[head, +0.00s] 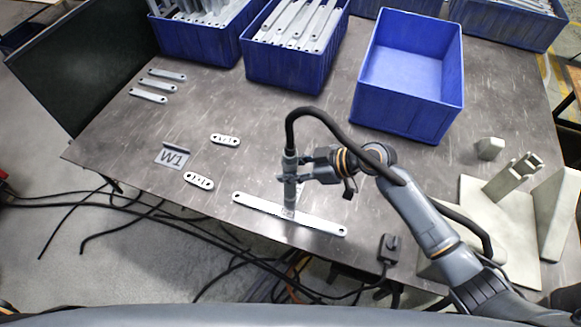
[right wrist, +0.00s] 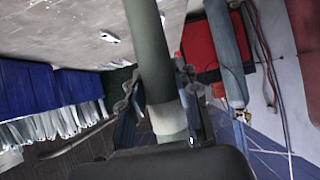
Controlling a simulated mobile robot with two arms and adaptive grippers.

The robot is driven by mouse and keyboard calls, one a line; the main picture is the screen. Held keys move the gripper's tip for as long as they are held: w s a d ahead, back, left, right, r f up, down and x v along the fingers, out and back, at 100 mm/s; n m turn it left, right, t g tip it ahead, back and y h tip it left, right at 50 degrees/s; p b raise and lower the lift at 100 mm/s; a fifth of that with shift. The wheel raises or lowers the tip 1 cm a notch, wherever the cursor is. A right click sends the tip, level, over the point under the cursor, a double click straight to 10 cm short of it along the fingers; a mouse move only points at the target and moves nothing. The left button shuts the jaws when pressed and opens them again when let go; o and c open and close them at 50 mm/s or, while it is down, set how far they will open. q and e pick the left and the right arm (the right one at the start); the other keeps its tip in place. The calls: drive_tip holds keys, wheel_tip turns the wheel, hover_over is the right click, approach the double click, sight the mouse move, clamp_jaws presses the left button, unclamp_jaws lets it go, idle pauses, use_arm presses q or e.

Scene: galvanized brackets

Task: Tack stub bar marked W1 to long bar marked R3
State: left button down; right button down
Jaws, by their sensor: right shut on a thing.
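My right gripper (head: 306,167) is shut on a grey welding torch (head: 290,190) with a thick black hose. The torch stands nearly upright, its lower end over the middle of a long bar (head: 255,204) near the table's front edge. I cannot tell whether it touches. A small pale patch with marks shows at the torch's tip; I cannot read it. Two short stub bars, one upper (head: 225,140) and one lower (head: 199,181), lie left of the torch, near a plate marked W1 (head: 171,156). The right wrist view shows the torch (right wrist: 152,60) between the fingers. My left gripper is not in view.
Blue bins with grey bars (head: 290,70) and an empty blue bin (head: 405,115) stand at the back. Several bars (head: 162,86) lie at the back left. Pale blocks and a fixture (head: 512,178) are at the right. Cables (head: 80,205) trail on the floor.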

sight(291, 159)
drive_tip(key=shift+f+b, duration=0.4)
drive_tip(key=shift+b, duration=0.1)
idle(2.2)
drive_tip(key=shift+s, duration=0.1)
wheel_tip(291, 159, up, 5)
drive_tip(key=p, duration=0.3)
drive_tip(key=shift+r+p, duration=0.2)
drive_tip(key=shift+p, duration=0.15)
